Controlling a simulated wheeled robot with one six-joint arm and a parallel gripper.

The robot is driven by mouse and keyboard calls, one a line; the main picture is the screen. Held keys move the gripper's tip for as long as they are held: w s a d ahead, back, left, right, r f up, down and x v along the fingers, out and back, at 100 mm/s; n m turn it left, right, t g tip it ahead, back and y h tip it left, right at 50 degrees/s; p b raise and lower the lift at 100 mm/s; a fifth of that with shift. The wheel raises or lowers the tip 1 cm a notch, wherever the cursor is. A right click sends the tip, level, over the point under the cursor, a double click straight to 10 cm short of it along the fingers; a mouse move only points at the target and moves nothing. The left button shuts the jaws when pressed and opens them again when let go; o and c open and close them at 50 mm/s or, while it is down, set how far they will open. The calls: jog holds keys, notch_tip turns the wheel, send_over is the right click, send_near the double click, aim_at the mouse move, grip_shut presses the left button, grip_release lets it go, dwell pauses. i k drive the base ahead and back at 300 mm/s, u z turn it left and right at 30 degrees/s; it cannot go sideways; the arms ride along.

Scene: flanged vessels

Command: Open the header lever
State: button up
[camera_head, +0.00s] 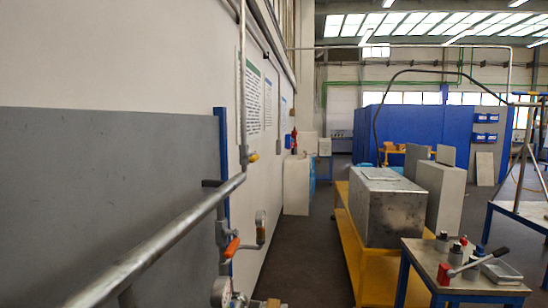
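A grey metal header pipe (165,240) runs along the left wall, from the lower left up to a joint with a thin vertical pipe (241,75). A short branch with fittings (222,232) hangs below it. An orange lever handle (232,247) sits on this branch, slanting up to the right. A small yellow handle (253,157) is at the upper joint. I cannot tell which handle is the header lever. My gripper is not in view.
A metal box (380,205) stands on a yellow platform (368,258) to the right. A blue-legged table (425,262) at lower right holds a red-ended tool with a black grip (480,262) and small bottles. Dark open floor (312,255) lies between the wall and the platform.

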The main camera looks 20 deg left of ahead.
aim_at(255, 156)
jog(key=u, duration=0.25)
jog(key=i, duration=0.9)
jog(key=u, duration=0.55)
